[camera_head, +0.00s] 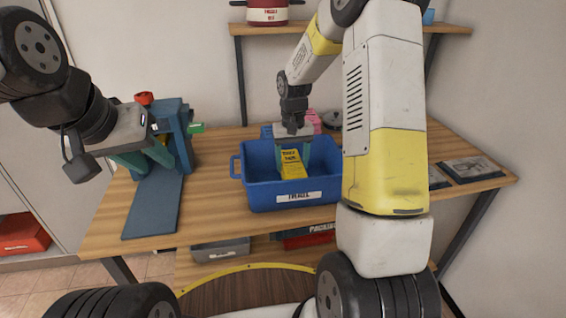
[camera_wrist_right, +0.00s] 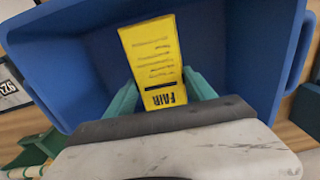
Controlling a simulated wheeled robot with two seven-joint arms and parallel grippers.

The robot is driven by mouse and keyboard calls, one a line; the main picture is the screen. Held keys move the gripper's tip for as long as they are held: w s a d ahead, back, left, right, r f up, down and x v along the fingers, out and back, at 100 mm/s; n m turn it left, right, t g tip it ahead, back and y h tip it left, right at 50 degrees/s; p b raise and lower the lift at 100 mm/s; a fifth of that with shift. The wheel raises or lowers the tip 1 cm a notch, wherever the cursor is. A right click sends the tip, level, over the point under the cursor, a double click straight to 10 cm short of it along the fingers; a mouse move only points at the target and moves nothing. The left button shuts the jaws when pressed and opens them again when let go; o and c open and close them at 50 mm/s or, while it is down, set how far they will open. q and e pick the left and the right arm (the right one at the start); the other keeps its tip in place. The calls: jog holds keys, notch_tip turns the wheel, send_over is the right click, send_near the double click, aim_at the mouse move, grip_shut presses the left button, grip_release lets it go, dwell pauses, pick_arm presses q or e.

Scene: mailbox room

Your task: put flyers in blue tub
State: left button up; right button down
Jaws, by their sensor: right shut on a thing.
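The blue tub (camera_head: 258,194) stands on the wooden table with a white label on its front wall. A yellow flyer (camera_head: 292,164) with dark print is inside the tub's opening, and it also shows in the right wrist view (camera_wrist_right: 152,52). My right gripper (camera_head: 293,156) reaches down into the tub from above and is shut on the flyer between its teal fingers. Whether the flyer touches the tub floor I cannot tell. My left gripper (camera_head: 150,165) is open and appears empty, in front of the teal stand at the left.
Dark flat items (camera_head: 470,168) lie at the right. A pink object (camera_head: 313,118) and a dark round pot (camera_head: 332,120) are behind the tub. A shelf hangs above.

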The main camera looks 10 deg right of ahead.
aim_at(292, 165)
jog(key=shift+f, duration=2.15)
jog(key=shift+f, duration=0.15)
jog(key=shift+c, duration=1.6)
grip_release()
notch_tip(292, 165, up, 12)
jog(key=shift+r, duration=0.15)
jog(key=s+r+t, duration=0.2)
jog(key=s+r, duration=0.2)
jog(key=s, duration=0.4)
jog(key=s+a+r+t+y, duration=0.1)
jog(key=s+r+t, duration=0.1)
jog(key=s+r, duration=0.3)
jog(key=s+a+r+t+y, duration=0.1)
jog(key=s+r, duration=0.4)
jog(key=s, duration=0.7)
jog(key=shift+n+t, duration=0.4)
jog(key=shift+t, duration=0.2)
